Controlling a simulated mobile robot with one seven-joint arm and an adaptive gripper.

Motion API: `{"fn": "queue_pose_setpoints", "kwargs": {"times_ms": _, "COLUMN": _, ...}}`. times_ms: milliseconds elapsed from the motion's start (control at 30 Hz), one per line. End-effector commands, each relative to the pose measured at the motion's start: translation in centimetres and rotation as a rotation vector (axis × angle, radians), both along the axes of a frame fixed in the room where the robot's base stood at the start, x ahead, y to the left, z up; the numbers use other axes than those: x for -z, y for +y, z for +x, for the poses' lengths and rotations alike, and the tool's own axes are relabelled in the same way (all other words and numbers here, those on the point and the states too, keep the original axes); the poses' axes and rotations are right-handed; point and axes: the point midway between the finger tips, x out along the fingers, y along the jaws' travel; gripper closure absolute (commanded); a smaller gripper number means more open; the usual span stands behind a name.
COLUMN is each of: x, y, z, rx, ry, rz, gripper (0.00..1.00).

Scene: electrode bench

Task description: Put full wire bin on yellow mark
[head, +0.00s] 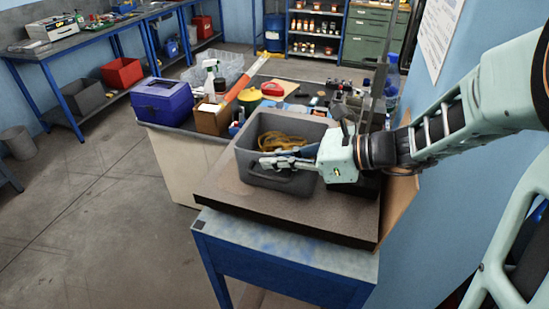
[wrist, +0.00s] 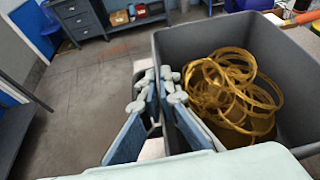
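The full wire bin (head: 243,163) is an open grey bin holding coiled yellow wire (head: 282,141). It appears to stand upright on a dark slab; I cannot tell if there is a small gap beneath it. In the wrist view the bin (wrist: 215,42) fills the right side, with the yellow wire (wrist: 232,90) loosely coiled inside. My gripper (head: 268,162) is at the bin's near wall. In the wrist view its fingers (wrist: 158,90) are close together, one on each side of the rim, and look shut on it. I see no yellow mark in either view.
The dark slab (head: 300,208) has bare room in front of the bin and lies over a blue table (head: 280,262). A blue box (head: 163,103), a brown carton (head: 212,120) and other clutter crowd the bench behind. A blue wall (head: 440,200) stands at right.

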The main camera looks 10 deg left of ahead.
Motion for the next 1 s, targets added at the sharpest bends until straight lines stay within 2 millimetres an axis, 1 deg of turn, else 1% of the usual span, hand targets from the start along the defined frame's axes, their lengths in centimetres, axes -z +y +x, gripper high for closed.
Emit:
{"fn": "queue_pose_setpoints", "kwargs": {"times_ms": 33, "x": -0.3, "y": 0.1, "z": 0.1, "rx": -0.001, "ry": -0.005, "rz": 0.003, "gripper": 1.0}}
{"fn": "queue_pose_setpoints", "kwargs": {"times_ms": 167, "x": 0.0, "y": 0.1, "z": 0.1, "rx": -0.001, "ry": -0.004, "rz": 0.004, "gripper": 1.0}}
{"fn": "queue_pose_setpoints", "kwargs": {"times_ms": 200, "x": 0.2, "y": 0.0, "z": 0.0, "rx": 0.0, "ry": 0.0, "rz": 0.0, "gripper": 0.94}}
{"fn": "queue_pose_setpoints", "kwargs": {"times_ms": 300, "x": 0.2, "y": 0.0, "z": 0.0, "rx": 0.0, "ry": 0.001, "rz": 0.0, "gripper": 0.83}}
{"fn": "queue_pose_setpoints", "kwargs": {"times_ms": 367, "x": 0.2, "y": 0.0, "z": 0.0, "rx": 0.0, "ry": 0.001, "rz": 0.0, "gripper": 0.78}}
{"fn": "queue_pose_setpoints", "kwargs": {"times_ms": 567, "x": 0.2, "y": 0.0, "z": 0.0, "rx": 0.0, "ry": 0.001, "rz": 0.0, "gripper": 0.78}}
{"fn": "queue_pose_setpoints", "kwargs": {"times_ms": 700, "x": -0.2, "y": -0.1, "z": 0.0, "rx": 0.001, "ry": 0.0, "rz": 0.0, "gripper": 0.78}}
{"fn": "queue_pose_setpoints", "kwargs": {"times_ms": 767, "x": -0.4, "y": -0.8, "z": 0.0, "rx": 0.003, "ry": -0.001, "rz": 0.001, "gripper": 0.78}}
{"fn": "queue_pose_setpoints", "kwargs": {"times_ms": 833, "x": -0.8, "y": -1.9, "z": -0.1, "rx": 0.004, "ry": -0.002, "rz": 0.0, "gripper": 0.78}}
{"fn": "queue_pose_setpoints", "kwargs": {"times_ms": 1000, "x": -2.2, "y": -5.3, "z": -0.4, "rx": 0.006, "ry": -0.002, "rz": 0.0, "gripper": 0.78}}
